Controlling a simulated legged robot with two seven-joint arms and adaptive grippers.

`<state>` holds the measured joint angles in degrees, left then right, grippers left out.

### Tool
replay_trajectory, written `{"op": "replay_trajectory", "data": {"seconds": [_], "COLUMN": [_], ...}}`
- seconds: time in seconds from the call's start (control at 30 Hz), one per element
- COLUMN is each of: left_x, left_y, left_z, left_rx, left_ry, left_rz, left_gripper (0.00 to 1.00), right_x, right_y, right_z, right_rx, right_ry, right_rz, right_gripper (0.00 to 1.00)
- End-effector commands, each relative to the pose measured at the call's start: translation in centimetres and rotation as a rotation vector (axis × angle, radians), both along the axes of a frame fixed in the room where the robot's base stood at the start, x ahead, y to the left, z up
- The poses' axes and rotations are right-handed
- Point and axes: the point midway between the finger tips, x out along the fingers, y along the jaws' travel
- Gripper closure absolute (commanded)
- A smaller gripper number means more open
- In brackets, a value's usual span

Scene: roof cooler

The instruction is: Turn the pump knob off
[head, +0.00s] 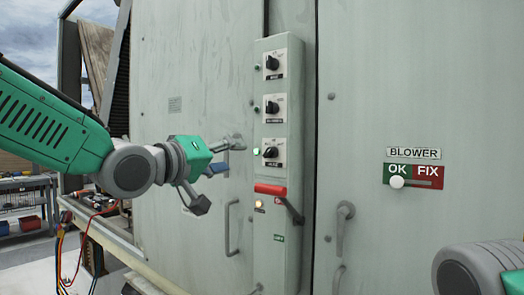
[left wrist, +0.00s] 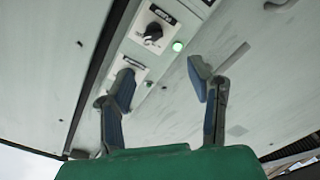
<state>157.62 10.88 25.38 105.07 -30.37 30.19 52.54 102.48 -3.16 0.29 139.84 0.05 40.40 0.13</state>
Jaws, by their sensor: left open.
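A tall control panel (head: 283,190) carries three black rotary knobs, one above another. The bottom knob (head: 271,153) has a lit green lamp (head: 256,152) at its left; its small label cannot be read clearly. This knob also shows upside down in the left wrist view (left wrist: 153,32), beyond the fingers, beside the lit lamp (left wrist: 178,46). My left gripper (head: 208,186) is open and empty, left of the panel and apart from the knob. Its spread fingers show in the left wrist view (left wrist: 163,82). My right gripper is out of view.
The middle knob (head: 272,107) and top knob (head: 272,62) sit above. Door handles (head: 232,228) flank the panel. A BLOWER slider (head: 397,182) is at right. A shelf (head: 28,205) stands at far left.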

Motion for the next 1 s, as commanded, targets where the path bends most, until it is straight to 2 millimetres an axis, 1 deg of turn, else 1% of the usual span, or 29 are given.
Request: {"op": "replay_trajectory", "data": {"seconds": [0.1, 0.23, 0.4, 0.5, 0.7, 0.97, 1.0], "left_x": [2.1, 4.3, 6.9, 7.9, 8.9, 8.9, 9.0], "left_y": [-1.9, -3.9, -5.3, -5.8, -6.1, -6.7, -6.7], "left_z": [0.1, 0.1, 0.1, 0.2, 0.1, 0.0, 0.0], "left_rx": [0.007, 0.008, 0.004, 0.002, -0.002, 0.003, 0.003], "left_ry": [-0.001, -0.001, 0.000, -0.002, -0.001, -0.001, -0.001], "left_rz": [-0.001, -0.002, -0.001, 0.000, 0.001, 0.000, 0.000], "left_gripper": [0.53, 0.53, 0.53, 0.53, 0.53, 0.53, 0.64], "right_x": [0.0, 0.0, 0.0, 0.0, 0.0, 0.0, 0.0], "right_y": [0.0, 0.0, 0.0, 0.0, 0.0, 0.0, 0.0], "right_z": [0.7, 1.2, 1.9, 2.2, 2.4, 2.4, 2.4], "right_rx": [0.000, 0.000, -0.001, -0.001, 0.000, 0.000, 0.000], "right_ry": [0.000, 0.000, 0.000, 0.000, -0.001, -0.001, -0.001], "right_rz": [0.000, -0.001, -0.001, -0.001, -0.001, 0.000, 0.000], "right_gripper": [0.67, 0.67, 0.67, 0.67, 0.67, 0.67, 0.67]}}
